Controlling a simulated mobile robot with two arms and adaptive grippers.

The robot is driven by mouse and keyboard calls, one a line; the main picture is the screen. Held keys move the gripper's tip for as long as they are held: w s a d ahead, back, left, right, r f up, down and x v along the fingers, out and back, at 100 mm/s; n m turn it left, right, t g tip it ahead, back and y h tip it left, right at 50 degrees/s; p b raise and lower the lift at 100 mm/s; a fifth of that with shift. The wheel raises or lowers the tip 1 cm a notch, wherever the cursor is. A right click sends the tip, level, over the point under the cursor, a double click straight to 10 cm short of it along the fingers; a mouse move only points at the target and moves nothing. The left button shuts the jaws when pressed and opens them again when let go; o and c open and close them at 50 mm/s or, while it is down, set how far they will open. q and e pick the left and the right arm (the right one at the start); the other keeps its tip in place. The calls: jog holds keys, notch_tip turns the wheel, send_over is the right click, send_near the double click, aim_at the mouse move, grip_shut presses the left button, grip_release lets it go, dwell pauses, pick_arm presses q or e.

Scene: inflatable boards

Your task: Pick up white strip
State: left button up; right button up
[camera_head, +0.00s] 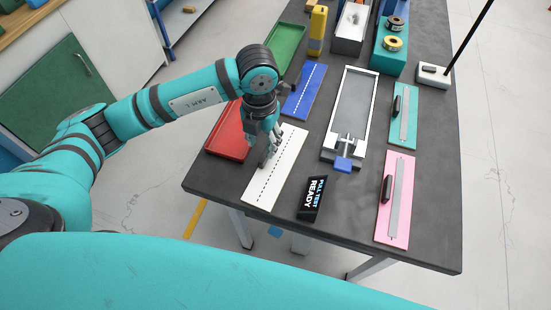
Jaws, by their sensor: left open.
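The white strip (268,184) lies flat on the dark table, with a dashed line along its length. My left gripper (268,158) is open and points down over the upper left part of the strip. It hides a little of the strip's left edge. I cannot tell whether the fingertips touch it. My right gripper is not in view.
A red tray (226,135) lies left of the strip, and a blue dashed strip (304,92) lies beyond it. A black "PULL TEST READY" sign (312,198) stands to the right. A clamp fixture (350,110) and a pink board (395,198) lie farther right.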

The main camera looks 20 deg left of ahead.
aim_at(277, 160)
pick_arm(q)
jog(key=f, duration=0.2)
jog(key=w+f+p, duration=0.1)
jog(key=f, duration=0.1)
jog(key=shift+d+f+p, duration=0.2)
jog(key=shift+f+p, duration=0.1)
jog(key=shift+f, duration=0.5)
grip_shut()
